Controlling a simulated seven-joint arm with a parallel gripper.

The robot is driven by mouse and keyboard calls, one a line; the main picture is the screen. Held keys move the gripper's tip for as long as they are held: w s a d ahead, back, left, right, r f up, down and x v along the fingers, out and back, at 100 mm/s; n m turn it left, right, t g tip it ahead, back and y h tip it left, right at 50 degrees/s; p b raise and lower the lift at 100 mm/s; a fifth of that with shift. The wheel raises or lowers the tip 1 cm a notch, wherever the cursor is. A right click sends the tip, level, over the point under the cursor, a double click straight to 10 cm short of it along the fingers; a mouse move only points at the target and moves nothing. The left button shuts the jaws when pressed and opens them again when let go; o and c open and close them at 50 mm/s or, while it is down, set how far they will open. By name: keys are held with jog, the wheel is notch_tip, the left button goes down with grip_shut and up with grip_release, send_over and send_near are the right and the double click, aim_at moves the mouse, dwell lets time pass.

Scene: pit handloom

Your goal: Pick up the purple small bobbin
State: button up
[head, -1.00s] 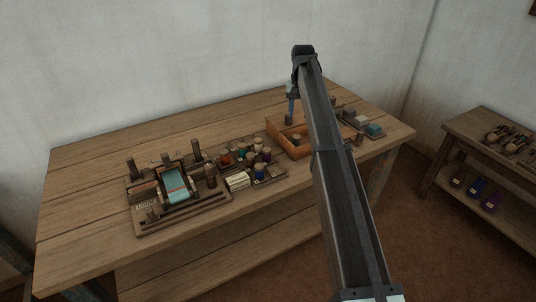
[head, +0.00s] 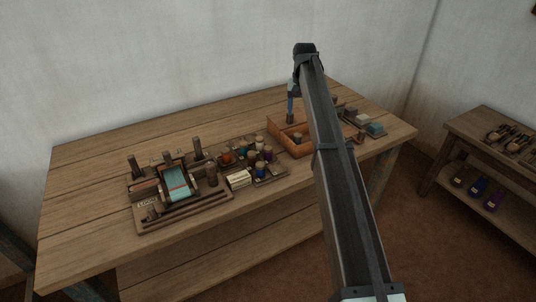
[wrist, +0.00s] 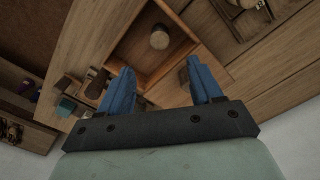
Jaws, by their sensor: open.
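A small bobbin that looks purple (head: 268,156) stands among several other bobbins on the tray at the middle of the table in the head view. I cannot pick it out in the wrist view. My gripper (head: 291,108) hangs by the back left of the wooden box, to the right of and beyond the bobbin group. In the wrist view my gripper (wrist: 163,77) is open, with two blue fingers apart. A brown block-like piece (wrist: 185,74) shows beside the right finger. I cannot tell whether they touch.
The open wooden box (head: 282,138) holds a round-topped piece (wrist: 159,37). Grey and teal blocks (head: 375,128) sit at right. The table's back left is clear.

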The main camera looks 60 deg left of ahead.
jog(key=s+a, duration=0.2)
jog(key=s, duration=0.5)
jog(key=n, duration=1)
send_near(268, 147)
notch_tip(268, 147, down, 6)
jog(key=shift+a+r, duration=0.15)
jog(key=shift+d+f, duration=0.2)
jog(key=shift+f, duration=2.4)
jog(key=c, duration=1.1)
